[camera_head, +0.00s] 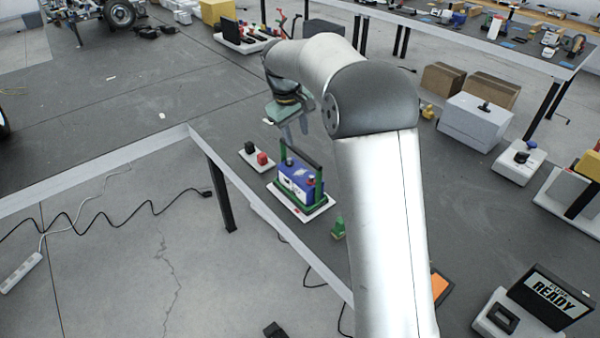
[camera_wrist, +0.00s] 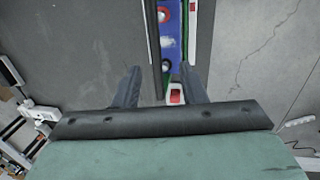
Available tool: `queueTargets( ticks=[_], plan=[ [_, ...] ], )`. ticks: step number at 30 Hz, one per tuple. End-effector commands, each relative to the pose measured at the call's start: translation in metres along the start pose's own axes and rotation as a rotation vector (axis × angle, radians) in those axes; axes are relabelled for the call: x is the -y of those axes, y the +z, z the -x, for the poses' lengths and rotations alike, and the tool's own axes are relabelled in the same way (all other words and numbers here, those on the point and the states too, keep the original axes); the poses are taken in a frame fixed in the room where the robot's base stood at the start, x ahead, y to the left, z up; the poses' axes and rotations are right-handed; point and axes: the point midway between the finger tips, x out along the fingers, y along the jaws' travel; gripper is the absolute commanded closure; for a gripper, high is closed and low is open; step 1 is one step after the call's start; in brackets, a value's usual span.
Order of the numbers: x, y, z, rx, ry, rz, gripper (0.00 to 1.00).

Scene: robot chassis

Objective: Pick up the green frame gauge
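The green frame gauge (camera_head: 302,156) stands around a blue block (camera_head: 298,181) on a white base plate (camera_head: 312,213), near the table's edge. Its dark green upper bar runs above the block. In the wrist view a long dark bar of the gauge (camera_wrist: 156,45) runs from the top edge down between my fingers, beside the blue block (camera_wrist: 171,40). My gripper (camera_head: 294,130) is above and just behind the gauge in the head view. In the wrist view its fingers (camera_wrist: 160,80) are spread apart with nothing gripped. Contact with the gauge cannot be told.
A white plate with a black and a red block (camera_head: 262,158) lies left of the gauge. A small green piece (camera_head: 338,229) lies to its right. The table's pale edge (camera_head: 205,150) is close. White boxes (camera_head: 474,121) and a "READY" display (camera_head: 551,296) stand at the right.

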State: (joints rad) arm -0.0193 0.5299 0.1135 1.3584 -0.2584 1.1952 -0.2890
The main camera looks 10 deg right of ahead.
Motion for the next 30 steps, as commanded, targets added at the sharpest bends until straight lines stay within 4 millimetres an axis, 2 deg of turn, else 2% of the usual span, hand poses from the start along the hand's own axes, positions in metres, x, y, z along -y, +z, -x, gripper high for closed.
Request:
queueTargets(
  ticks=[1,6,14,21,25,30],
  plan=[
    [0.000,0.001,-0.012,0.005,-0.002,0.000,0.62],
    [0.000,0.000,-0.040,0.002,-0.001,-0.001,0.62],
    [-0.003,0.001,-0.058,0.002,-0.001,-0.002,0.62],
    [-0.008,0.003,-0.092,0.001,-0.002,0.000,0.62],
    [-0.008,0.002,-0.102,0.000,0.000,-0.001,0.62],
    [-0.008,0.002,-0.103,-0.001,0.000,-0.001,0.62]
  ],
)
